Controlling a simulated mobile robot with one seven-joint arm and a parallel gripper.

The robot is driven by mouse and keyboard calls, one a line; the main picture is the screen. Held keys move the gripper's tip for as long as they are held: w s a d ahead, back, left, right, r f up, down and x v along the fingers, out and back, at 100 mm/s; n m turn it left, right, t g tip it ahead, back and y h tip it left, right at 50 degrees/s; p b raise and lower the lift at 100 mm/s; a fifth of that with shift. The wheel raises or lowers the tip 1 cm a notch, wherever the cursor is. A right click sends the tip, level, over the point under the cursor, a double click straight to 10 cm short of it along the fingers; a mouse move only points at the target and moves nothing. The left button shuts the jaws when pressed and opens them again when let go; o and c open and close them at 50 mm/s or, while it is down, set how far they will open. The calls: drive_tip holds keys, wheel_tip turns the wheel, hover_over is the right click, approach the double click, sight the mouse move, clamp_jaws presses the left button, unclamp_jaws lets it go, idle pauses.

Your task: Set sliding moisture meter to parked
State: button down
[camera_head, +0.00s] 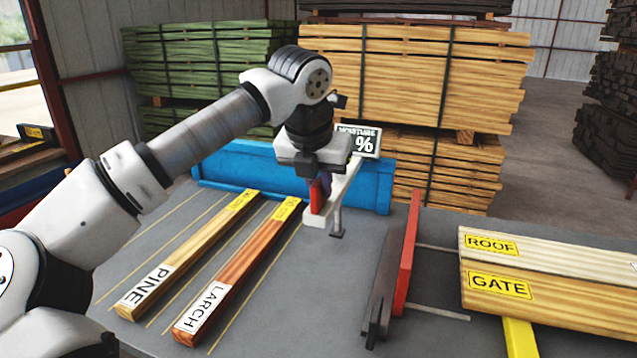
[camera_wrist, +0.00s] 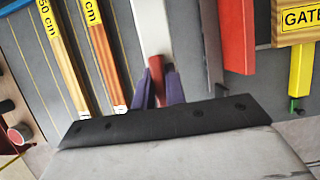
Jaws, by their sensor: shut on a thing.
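The moisture meter is a white arm (camera_head: 345,188) with a "MOISTURE %" display (camera_head: 359,142), standing at the blue rail (camera_head: 236,168) at the back of the grey table. A red handle (camera_head: 316,196) is on its near end. My gripper (camera_head: 320,185) is shut on this red handle. In the wrist view the purple fingers of my gripper (camera_wrist: 157,92) stand on both sides of the red handle (camera_wrist: 156,72), with the white arm (camera_wrist: 152,28) running away from it. The meter is just right of the larch board (camera_head: 240,270). My gripper hides part of the meter.
A pine board (camera_head: 190,258) lies left of the larch board. A red upright fence (camera_head: 408,255) with a dark plate stands to the right. Boards marked ROOF (camera_head: 560,250) and GATE (camera_head: 560,300) lie farther right. Bare table lies between meter and fence.

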drive_tip(key=shift+d, duration=0.2)
drive_tip(key=c, duration=1.4)
unclamp_jaws()
drive_tip(key=shift+d, duration=0.15)
drive_tip(key=shift+c, duration=0.2)
drive_tip(key=shift+s+a+r, duration=0.2)
drive_tip(key=shift+r, duration=0.3)
drive_tip(key=v, duration=1.3)
drive_tip(key=shift+s+f, duration=0.1)
